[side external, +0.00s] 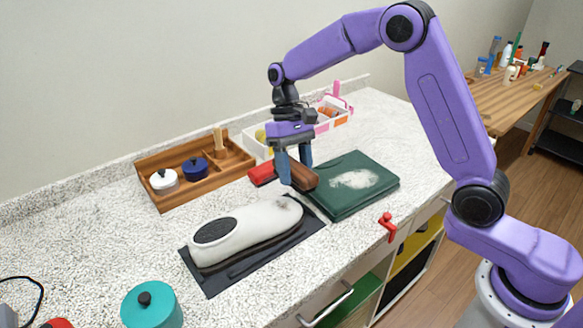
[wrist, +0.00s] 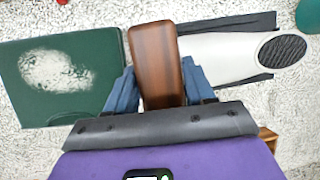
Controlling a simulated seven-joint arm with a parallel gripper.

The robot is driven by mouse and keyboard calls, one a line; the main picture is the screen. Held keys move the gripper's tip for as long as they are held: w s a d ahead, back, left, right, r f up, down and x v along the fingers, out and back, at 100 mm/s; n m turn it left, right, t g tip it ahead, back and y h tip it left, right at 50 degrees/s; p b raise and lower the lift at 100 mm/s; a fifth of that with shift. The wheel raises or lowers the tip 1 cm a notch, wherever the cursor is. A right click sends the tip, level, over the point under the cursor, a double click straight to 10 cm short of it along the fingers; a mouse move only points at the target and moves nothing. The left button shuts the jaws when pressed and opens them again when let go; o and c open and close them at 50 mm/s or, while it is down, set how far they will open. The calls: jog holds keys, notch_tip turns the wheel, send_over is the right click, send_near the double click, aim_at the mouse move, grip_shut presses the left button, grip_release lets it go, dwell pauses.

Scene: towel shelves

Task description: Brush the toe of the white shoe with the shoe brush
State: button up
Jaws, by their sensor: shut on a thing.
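My gripper (side external: 293,165) is shut on the brown wooden shoe brush (side external: 305,178). In the wrist view the brush (wrist: 157,55) sits between the blue fingers (wrist: 160,88), its smooth brown back facing the camera. The white shoe (side external: 245,232) lies on a black mat (side external: 215,285), its dark-lined opening at the left and its toe pointing right, towards the brush. A grey smudge shows on the toe. The brush is above and just beyond the toe; I see no contact. In the wrist view the shoe (wrist: 232,58) is right of the brush, with its toe end partly hidden.
A green folded cloth or pad (side external: 350,200) with a white powdery patch lies right of the shoe. A red object (side external: 262,174) is behind the brush. A wooden tray (side external: 178,194) with lidded pots stands behind the shoe. A teal pot (side external: 152,308) is front left; a red clamp-like piece (side external: 387,226) is at the counter edge.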

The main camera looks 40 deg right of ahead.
aim_at(283, 212)
jog(key=shift+a+f, duration=0.2)
jog(key=shift+f, duration=0.9)
jog(key=shift+a+f, duration=0.15)
jog(key=shift+f, duration=0.95)
jog(key=shift+a+f, duration=0.1)
jog(key=shift+f, duration=0.55)
jog(key=shift+a, duration=0.15)
jog(key=shift+a+r, duration=0.2)
jog(key=shift+a, duration=0.9)
jog(key=shift+a, duration=0.15)
jog(key=shift+a, duration=0.85)
jog(key=shift+s+d+f, duration=0.1)
jog(key=shift+s+d, duration=0.1)
jog(key=shift+d, duration=0.25)
